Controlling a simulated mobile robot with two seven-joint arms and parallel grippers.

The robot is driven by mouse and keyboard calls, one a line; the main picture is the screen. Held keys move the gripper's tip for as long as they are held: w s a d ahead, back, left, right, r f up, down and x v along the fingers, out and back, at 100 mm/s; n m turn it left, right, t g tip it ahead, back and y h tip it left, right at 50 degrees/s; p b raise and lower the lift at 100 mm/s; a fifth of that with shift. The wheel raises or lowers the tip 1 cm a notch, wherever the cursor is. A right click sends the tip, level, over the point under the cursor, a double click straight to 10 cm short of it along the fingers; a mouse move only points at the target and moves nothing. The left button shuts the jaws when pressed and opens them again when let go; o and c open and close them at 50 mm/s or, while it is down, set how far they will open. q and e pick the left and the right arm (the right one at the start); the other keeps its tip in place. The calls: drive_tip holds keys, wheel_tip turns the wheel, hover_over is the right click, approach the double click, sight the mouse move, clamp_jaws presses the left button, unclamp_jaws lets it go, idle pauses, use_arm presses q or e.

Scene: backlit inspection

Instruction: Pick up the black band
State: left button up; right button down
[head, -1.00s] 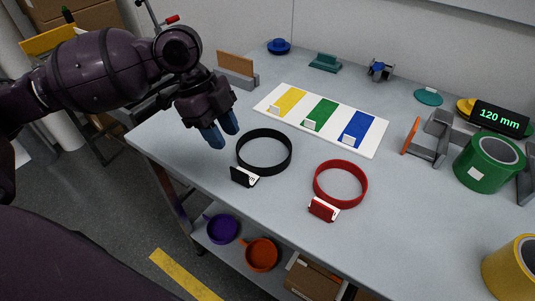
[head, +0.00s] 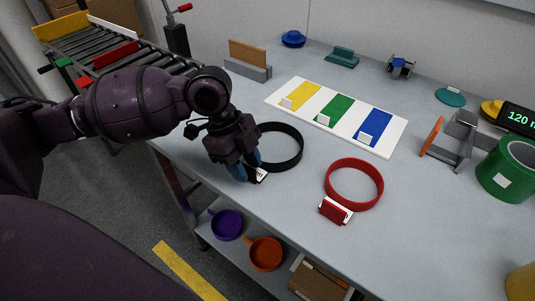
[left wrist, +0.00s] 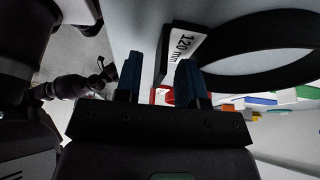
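The black band (head: 292,133) lies on the grey table as an upright-walled ring, with a tag block reading "120 mm" at its near left side. In the left wrist view the band (left wrist: 255,62) curves at the upper right, its tag beside the right finger. My left gripper (head: 247,168) is at the tag end of the band, pointing down; it hides part of the tag and the band's left edge. Its two blue fingers (left wrist: 159,85) are apart, and I see no grip on the band. My right gripper is not in view.
A red band (head: 355,160) with a red tag block lies to the right. Behind is a white board (head: 395,145) with yellow, green and blue fields. A green roll (head: 488,175) and a grey stand (head: 462,140) are at the right. The table's front edge is close to my gripper.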

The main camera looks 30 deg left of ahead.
use_arm(q)
drive_tip(key=shift+d+f, duration=0.1)
drive_tip(key=shift+f, duration=0.15)
clamp_jaws()
drive_tip(key=shift+r, duration=0.1)
